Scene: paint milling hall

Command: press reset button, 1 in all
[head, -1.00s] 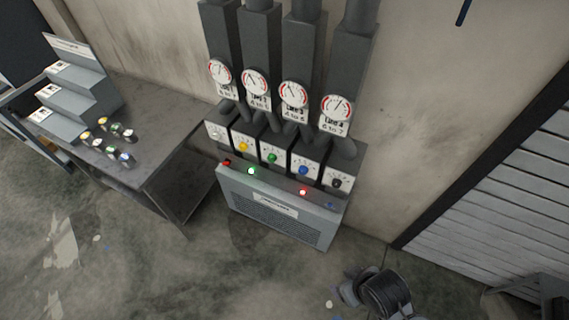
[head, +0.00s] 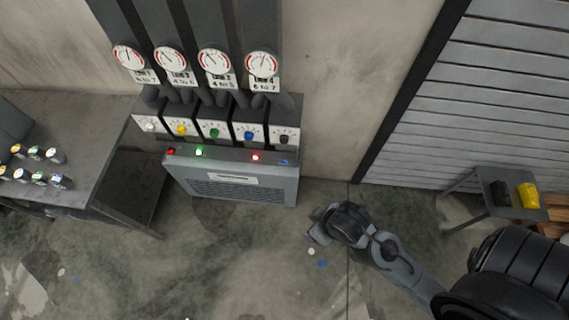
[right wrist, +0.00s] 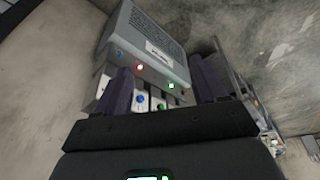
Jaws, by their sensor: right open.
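The grey console (head: 235,181) stands against the wall, with a row of small caps and lights on its top front edge. From left to right these are a red one (head: 171,151), a lit green one (head: 199,152), a lit red one (head: 255,157) and a small blue one (head: 285,161). No label telling which is the reset button is readable. My right gripper (head: 316,227) is open and empty, in front of and right of the console, apart from it. In the right wrist view the console (right wrist: 152,43) appears upside down beyond the open fingers (right wrist: 162,88).
Above the console are several dial gauges (head: 262,64) on dark pipes and a row of coloured knobs (head: 214,133). A metal table (head: 60,125) with small jars stands left. A small stand (head: 508,211) with a yellow item is right.

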